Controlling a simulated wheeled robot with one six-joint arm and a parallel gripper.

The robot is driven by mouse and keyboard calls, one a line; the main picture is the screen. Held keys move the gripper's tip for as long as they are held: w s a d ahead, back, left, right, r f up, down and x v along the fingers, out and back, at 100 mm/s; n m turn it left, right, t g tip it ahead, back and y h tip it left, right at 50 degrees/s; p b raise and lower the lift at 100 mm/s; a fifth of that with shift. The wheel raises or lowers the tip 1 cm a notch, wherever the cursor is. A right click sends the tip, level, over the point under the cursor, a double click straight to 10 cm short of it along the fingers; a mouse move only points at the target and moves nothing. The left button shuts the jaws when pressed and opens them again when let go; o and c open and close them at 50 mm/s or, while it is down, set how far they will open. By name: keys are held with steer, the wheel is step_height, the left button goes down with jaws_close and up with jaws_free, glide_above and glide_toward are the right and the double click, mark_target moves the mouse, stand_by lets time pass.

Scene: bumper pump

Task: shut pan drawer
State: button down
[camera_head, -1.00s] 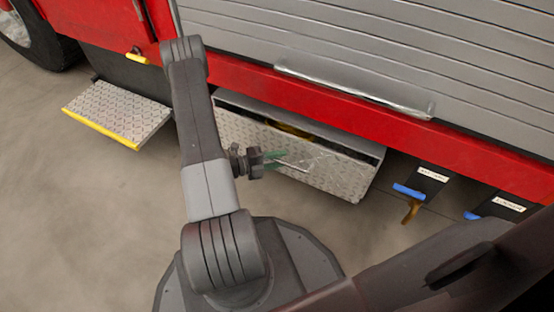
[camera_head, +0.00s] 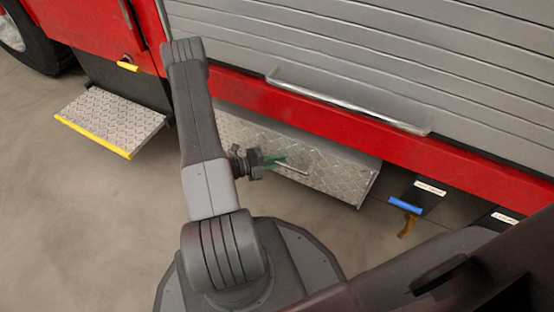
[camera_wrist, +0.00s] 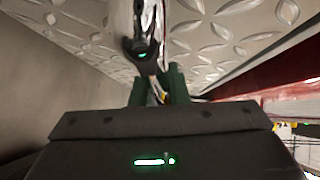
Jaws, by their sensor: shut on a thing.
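The pan drawer (camera_head: 335,180) is a diamond-plate metal box front low under the red truck body, right of my arm in the head view. No dark opening shows along its top edge, and it looks flush or nearly so. Its thin bright handle (camera_head: 293,168) is on the front face. My gripper (camera_head: 278,161), with green fingers, is shut on the handle. In the wrist view the fingers (camera_wrist: 160,88) close around the chrome handle (camera_wrist: 138,30), with the diamond-plate front (camera_wrist: 215,40) behind.
A diamond-plate step (camera_head: 112,118) with a yellow edge juts out at left. A blue handle (camera_head: 405,205) and a brass-coloured fitting (camera_head: 407,227) are right of the drawer. A grey roller shutter (camera_head: 370,45) is above. The floor (camera_head: 90,220) at left is clear.

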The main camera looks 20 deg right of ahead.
steer(key=c, duration=1.4)
jaws_free()
steer(key=shift+w, duration=0.1)
steer(key=w+a+r+p, duration=0.1)
steer(key=a+p, duration=0.3)
steer(key=a, duration=0.9)
steer(key=shift+a+r, duration=0.3)
steer(key=shift+r, duration=0.2)
steer(key=shift+w+d, duration=0.1)
steer(key=shift+s+d+f+b, duration=0.3)
steer(key=shift+d+b, duration=0.35)
steer(key=shift+d, duration=1.6)
steer(key=shift+s+d+f+b, duration=0.15)
steer(key=shift+d+f+b, duration=0.4)
steer(key=shift+d, duration=1.65)
steer(key=shift+s+d+f+b, duration=0.2)
steer(key=shift+d+b, duration=0.6)
steer(key=shift+d, duration=1.45)
steer(key=shift+r, duration=0.1)
